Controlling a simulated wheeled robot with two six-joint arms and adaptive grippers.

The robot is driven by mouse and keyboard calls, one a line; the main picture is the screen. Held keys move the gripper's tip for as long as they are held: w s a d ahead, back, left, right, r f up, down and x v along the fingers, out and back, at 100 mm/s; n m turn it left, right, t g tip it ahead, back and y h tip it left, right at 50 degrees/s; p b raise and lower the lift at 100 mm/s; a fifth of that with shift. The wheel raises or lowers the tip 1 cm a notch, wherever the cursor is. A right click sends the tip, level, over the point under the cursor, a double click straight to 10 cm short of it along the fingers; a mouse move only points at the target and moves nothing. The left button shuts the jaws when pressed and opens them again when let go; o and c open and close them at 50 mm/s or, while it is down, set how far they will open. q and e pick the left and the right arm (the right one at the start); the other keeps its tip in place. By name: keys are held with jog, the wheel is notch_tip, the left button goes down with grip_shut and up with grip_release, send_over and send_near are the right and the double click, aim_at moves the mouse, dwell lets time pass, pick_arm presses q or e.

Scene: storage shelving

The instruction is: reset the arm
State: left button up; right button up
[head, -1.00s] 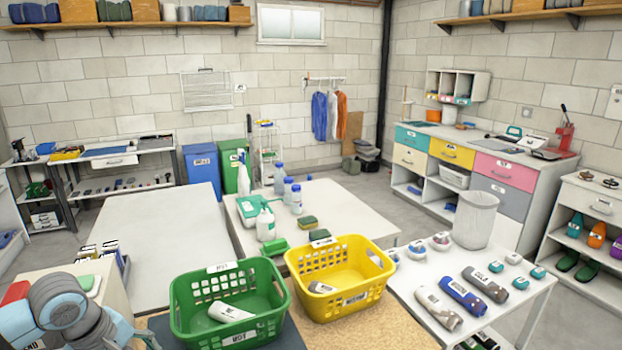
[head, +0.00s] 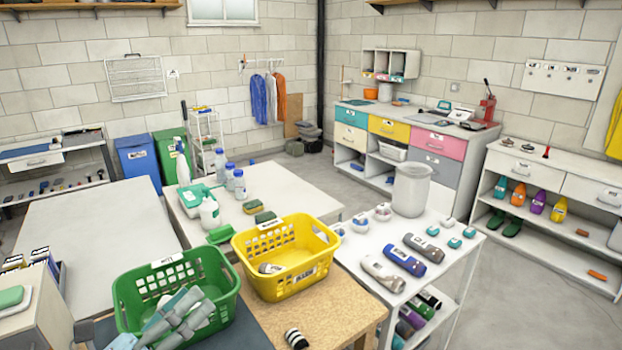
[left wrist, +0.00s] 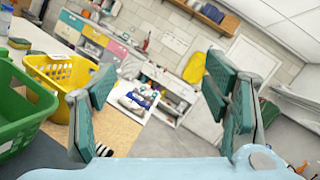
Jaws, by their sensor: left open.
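My left gripper (head: 182,312) shows at the lower left of the head view, in front of or over the green basket (head: 130,303), whose inside it partly hides. I cannot tell its exact height above the basket. In the left wrist view its two teal fingers (left wrist: 162,105) are spread wide, with nothing between them. The green basket (left wrist: 22,112) also shows at the left edge of that view, apart from the fingers. My right gripper is in neither view.
A yellow basket (head: 240,264) with a pale item (head: 270,268) inside stands beside the green one. A black-and-white striped item (head: 296,338) lies on the brown board (head: 345,310). A white cart (head: 455,262) with several bottles stands right. Open floor (head: 500,290) lies beyond.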

pick_arm(q)
jog(key=a+f+n+t+y, duration=0.35)
jog(key=a+n+y, duration=0.35)
jog(key=n+y, duration=0.65)
jog(key=s+a+f+n+g+y, duration=0.1)
jog(key=s+a+f+n+g, duration=0.2)
jog(key=f+n, duration=0.45)
jog(key=s+a+f+n+g+y, duration=0.2)
jog(key=f+n+g, duration=0.35)
jog(key=n, duration=0.25)
jog(key=s+d+f+n+g+h, duration=0.2)
jog(key=s+d+f+n+g, duration=0.15)
jog(key=s+f, duration=0.4)
jog(key=s+d+f+n+g+h, duration=0.2)
jog(key=s+d+f+n+g, duration=0.15)
jog(key=s+f, duration=0.35)
jog(key=s+f+g, duration=0.2)
jog(key=f, duration=0.8)
jog(key=s+f+g, duration=0.1)
jog(key=s+f, duration=0.1)
jog(key=f, duration=0.8)
jog(key=s+a+f+g, duration=0.1)
jog(key=s+f, duration=1)
jog(key=s, duration=0.2)
jog(key=shift+s+f, duration=0.15)
jog(key=shift+s, duration=0.1)
